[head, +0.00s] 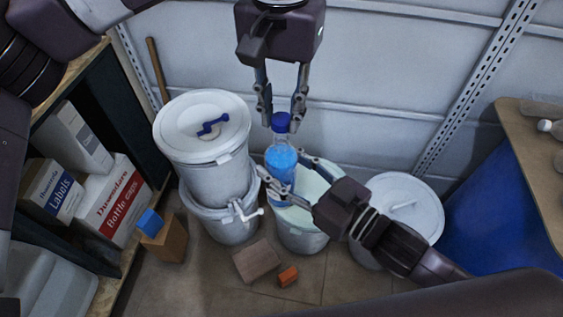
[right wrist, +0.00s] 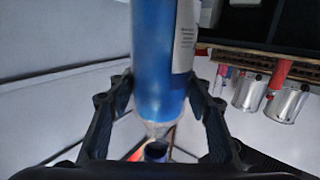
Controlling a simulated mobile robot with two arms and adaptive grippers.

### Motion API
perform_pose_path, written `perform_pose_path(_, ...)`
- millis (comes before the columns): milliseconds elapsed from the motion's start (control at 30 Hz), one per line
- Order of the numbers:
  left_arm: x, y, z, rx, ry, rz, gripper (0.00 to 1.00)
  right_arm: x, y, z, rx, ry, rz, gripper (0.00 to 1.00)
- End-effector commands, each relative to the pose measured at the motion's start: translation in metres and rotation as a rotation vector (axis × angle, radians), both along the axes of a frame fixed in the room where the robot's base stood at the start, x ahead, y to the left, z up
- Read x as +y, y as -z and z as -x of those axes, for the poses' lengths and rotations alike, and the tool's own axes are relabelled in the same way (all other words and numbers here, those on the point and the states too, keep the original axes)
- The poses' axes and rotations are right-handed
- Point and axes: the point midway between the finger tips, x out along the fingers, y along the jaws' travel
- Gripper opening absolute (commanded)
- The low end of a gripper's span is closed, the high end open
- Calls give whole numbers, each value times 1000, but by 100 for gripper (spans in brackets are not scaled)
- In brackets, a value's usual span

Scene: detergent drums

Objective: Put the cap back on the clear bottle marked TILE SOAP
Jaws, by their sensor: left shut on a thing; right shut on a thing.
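The clear bottle (head: 281,165) with blue liquid stands roughly upright above an open white drum. It also shows in the right wrist view (right wrist: 160,70), with part of a white label whose text I cannot read. My right gripper (head: 283,180) is shut on the bottle's body from the right. The blue cap (head: 281,122) is at the top of the bottle, between the fingertips of my left gripper (head: 280,126), which reaches down from above and is shut on it. In the right wrist view the dark blue cap (right wrist: 155,151) lines up with the clear neck; I cannot tell whether it is seated.
The open drum (head: 304,241) holds pale liquid. A shelf with boxes (head: 112,198) is at left. A brown block (head: 257,261) and orange block (head: 288,276) lie on the floor.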

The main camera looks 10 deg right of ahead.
Motion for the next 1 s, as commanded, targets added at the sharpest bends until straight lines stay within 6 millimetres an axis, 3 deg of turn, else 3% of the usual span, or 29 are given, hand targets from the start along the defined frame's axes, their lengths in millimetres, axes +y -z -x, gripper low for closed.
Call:
perform_pose_path(700, 1, 0, 2, 6, 0, 16, 17, 0, -2, 0, -4, -1, -2, 0)
perform_pose_path(1000, 0, 14, 2, 7, 1, 18, 17, 0, -2, 0, -4, -1, -2, 0)
